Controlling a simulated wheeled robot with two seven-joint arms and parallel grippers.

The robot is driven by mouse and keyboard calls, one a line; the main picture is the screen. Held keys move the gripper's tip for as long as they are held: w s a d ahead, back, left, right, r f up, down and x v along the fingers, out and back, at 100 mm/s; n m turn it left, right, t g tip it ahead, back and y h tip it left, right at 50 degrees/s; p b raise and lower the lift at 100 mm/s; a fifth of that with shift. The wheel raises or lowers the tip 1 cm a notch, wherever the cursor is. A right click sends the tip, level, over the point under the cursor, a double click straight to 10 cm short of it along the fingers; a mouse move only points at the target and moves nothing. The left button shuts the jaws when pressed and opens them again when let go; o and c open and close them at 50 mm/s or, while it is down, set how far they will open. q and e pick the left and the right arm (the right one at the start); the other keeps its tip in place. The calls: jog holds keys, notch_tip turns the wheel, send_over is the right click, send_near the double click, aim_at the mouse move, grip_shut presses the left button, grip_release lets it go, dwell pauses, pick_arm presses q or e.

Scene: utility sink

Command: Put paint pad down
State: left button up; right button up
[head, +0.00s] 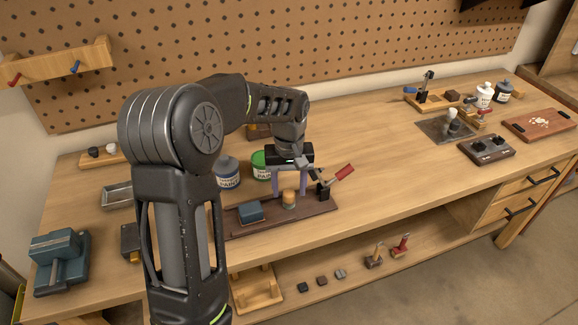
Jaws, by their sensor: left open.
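My left gripper (289,190) points down over the brown tray (265,225) on the bench, its two fingers spread apart. A small orange-tan round piece (289,199) shows between and just below the fingertips; I cannot tell whether they touch it. A blue block (250,211) lies on the tray to the left of the gripper. A red-handled tool (343,172) leans up at the tray's right end, apart from the fingers. I cannot tell for sure which of these pieces is the paint pad. My right gripper is not in view.
A blue-labelled paint can (228,175) and a green paint can (261,165) stand behind the tray. A blue-grey vise (60,262) sits at the left. Bottles (484,95) and a switch box (486,149) are at the right. The bench middle (390,150) is clear.

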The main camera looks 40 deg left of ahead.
aim_at(289, 194)
pick_arm(q)
notch_tip(289, 194, up, 9)
jog(key=shift+r+b, duration=0.15)
jog(key=shift+b, duration=0.2)
dwell(0.7)
